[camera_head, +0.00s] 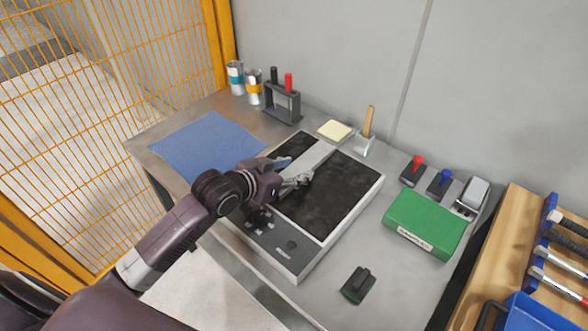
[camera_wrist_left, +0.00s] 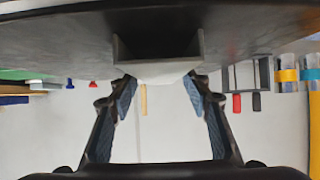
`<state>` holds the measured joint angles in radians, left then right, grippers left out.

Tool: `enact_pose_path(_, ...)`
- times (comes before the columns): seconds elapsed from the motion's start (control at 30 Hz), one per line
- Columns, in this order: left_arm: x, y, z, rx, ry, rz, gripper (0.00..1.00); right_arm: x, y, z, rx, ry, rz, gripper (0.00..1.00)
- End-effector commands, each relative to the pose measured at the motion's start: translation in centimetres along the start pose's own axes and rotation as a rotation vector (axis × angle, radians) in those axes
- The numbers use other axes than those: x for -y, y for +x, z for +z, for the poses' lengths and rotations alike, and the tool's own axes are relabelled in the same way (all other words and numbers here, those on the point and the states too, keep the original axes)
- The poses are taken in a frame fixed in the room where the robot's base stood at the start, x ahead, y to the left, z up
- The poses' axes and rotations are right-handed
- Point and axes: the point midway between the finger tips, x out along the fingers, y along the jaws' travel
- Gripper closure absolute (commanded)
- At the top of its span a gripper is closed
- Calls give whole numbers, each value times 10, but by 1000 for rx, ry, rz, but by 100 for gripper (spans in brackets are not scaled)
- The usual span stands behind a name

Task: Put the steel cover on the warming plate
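The warming plate, as it appears, is the flat grey unit with dark panels (camera_head: 335,205) in the middle of the bench, with knobs along its front. A light grey metal strip (camera_head: 316,158) lies across its dark top; it may be the steel cover, but I cannot be sure. My left gripper (camera_head: 292,173) is over the unit at the strip's near end. In the left wrist view its two fingers (camera_wrist_left: 161,82) stand apart, open, in front of a dark channel-shaped piece with a pale edge (camera_wrist_left: 165,72). I cannot tell whether they touch it. My right gripper is out of view.
A blue mat (camera_head: 209,146) lies left. Cans (camera_head: 254,87), a marker holder (camera_head: 283,103), a pale block (camera_head: 335,130) and a wooden-handled tool (camera_head: 368,122) stand behind. A green box (camera_head: 425,223) is right; a small black block (camera_head: 358,285) is in front.

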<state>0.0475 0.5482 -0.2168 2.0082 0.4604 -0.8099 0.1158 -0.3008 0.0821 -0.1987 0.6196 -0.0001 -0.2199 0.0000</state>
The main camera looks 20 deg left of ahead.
Motion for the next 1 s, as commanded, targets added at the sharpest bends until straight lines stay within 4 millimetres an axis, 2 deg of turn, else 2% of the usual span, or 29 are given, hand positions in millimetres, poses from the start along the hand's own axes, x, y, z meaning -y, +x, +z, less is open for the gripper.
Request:
enact_pose_path(0.33, 0, -1, 0, 0, 0, 0, 45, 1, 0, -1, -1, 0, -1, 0)
enact_pose_path(0.47, 0, -9, 0, 1, 1, -1, 45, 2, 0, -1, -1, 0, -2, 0)
enact_pose_path(0.57, 1, -25, 0, 1, 2, -1, 45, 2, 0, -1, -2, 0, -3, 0)
enact_pose_path(0.8, 0, -77, 2, 4, 3, -1, 45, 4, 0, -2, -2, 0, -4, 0)
enact_pose_path(1.0, 1, -107, 1, 2, 1, -1, 45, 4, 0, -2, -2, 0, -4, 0)
